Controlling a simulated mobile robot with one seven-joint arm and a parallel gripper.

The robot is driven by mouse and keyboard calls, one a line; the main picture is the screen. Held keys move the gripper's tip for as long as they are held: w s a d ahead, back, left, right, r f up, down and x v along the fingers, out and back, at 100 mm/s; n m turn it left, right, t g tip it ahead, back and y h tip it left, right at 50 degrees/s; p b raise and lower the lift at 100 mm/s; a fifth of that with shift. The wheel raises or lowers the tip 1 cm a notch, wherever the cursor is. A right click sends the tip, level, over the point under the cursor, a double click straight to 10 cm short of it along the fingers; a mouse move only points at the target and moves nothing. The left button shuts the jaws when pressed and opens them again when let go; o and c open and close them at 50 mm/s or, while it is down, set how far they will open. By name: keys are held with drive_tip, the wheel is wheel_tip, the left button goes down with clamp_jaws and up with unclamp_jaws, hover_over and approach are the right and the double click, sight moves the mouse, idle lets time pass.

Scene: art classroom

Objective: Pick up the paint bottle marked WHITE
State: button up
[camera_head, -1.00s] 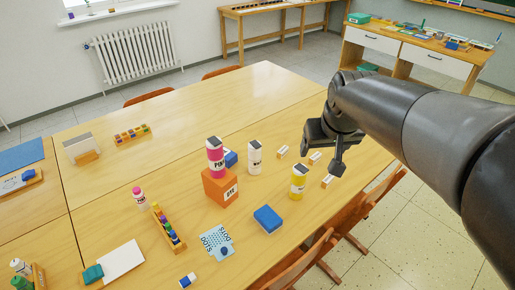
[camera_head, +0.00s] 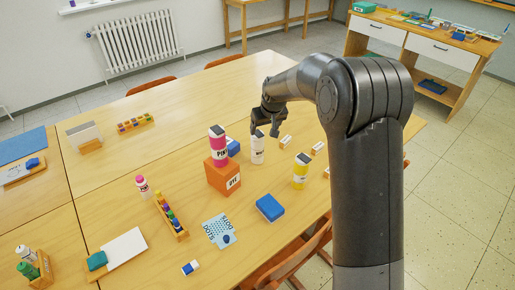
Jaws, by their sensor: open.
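The white paint bottle (camera_head: 257,155) stands upright on the table, with dark lettering on its label only partly readable. My gripper (camera_head: 265,131) is open at the top of this bottle, one finger to each side of its cap in the picture. I cannot tell whether the fingers touch it or how far down they reach. A pink bottle (camera_head: 217,151) marked PINK stands on an orange box (camera_head: 222,178) just left of it. A yellow bottle (camera_head: 300,172) stands to the right, nearer the camera.
A blue object (camera_head: 233,147) lies close behind the orange box. A blue block (camera_head: 270,207), small white label blocks (camera_head: 285,142) and a rack of small coloured bottles (camera_head: 170,217) are around. The far table area (camera_head: 215,88) is clear.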

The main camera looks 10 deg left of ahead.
sight(261, 135)
drive_tip(key=x, duration=0.6)
drive_tip(key=shift+w+a+f, duration=0.25)
drive_tip(key=shift+f, duration=0.05)
drive_tip(key=shift+w+a+x, duration=0.1)
drive_tip(key=shift+a+x, duration=0.15)
drive_tip(key=shift+x, duration=1)
drive_tip(key=shift+w+a+x, duration=0.15)
drive_tip(key=shift+a+x, duration=0.05)
drive_tip(key=shift+x, duration=1.05)
drive_tip(key=shift+r, duration=0.2)
drive_tip(key=shift+c, duration=0.2)
drive_tip(key=c, duration=1.2)
drive_tip(key=shift+c, duration=0.5)
drive_tip(key=shift+r, duration=0.1)
